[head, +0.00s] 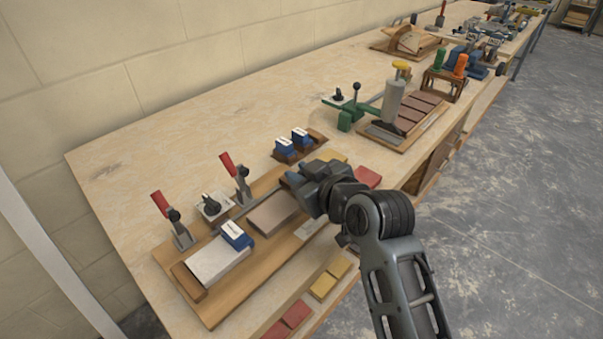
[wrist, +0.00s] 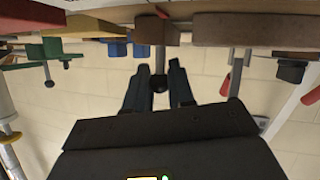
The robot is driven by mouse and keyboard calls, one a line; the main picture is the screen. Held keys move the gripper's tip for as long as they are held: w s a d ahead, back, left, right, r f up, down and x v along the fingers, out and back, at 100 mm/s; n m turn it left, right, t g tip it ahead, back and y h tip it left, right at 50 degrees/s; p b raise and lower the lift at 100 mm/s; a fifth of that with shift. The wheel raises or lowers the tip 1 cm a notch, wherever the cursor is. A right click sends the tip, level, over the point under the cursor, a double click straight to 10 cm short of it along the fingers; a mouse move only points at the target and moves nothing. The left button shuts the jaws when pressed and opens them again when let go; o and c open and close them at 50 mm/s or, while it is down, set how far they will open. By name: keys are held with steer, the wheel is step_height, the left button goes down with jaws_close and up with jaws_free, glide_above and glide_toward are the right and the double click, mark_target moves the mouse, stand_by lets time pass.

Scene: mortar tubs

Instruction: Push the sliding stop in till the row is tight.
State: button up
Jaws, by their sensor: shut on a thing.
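A wooden board (head: 222,303) on the bench carries a row: a wooden end block (head: 188,282), a pale grey block (head: 217,262) and a brown block (head: 273,213). A blue piece with a white label (head: 237,236) sits at the grey block's right end. My gripper (head: 303,192) is at the row's right end and hides the stop in the head view. In the wrist view, a wooden stop (wrist: 145,32) has a rod with a dark knob (wrist: 160,85) between my gripper's fingers (wrist: 160,92). A narrow gap separates it from the brown block (wrist: 240,31).
Two red-handled clamps (head: 171,222) (head: 237,180) and a black-knobbed fitting (head: 211,206) stand behind the row. Blue labelled pieces (head: 285,148) lie farther back. Red (head: 367,177) and yellow (head: 333,157) blocks are beyond my gripper. The bench's back left is clear.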

mark_target(286, 201)
steer(key=shift+s+a+p, duration=0.45)
steer(key=shift+s+a, duration=0.25)
steer(key=shift+s, duration=0.2)
steer(key=shift+s+a+p, duration=0.4)
steer(key=shift+s+a, duration=0.3)
steer(key=shift+s, duration=0.2)
steer(key=shift+c, duration=0.4)
steer(key=o, duration=0.8)
steer(key=shift+b+v, duration=0.3)
steer(key=shift+v, duration=3.6)
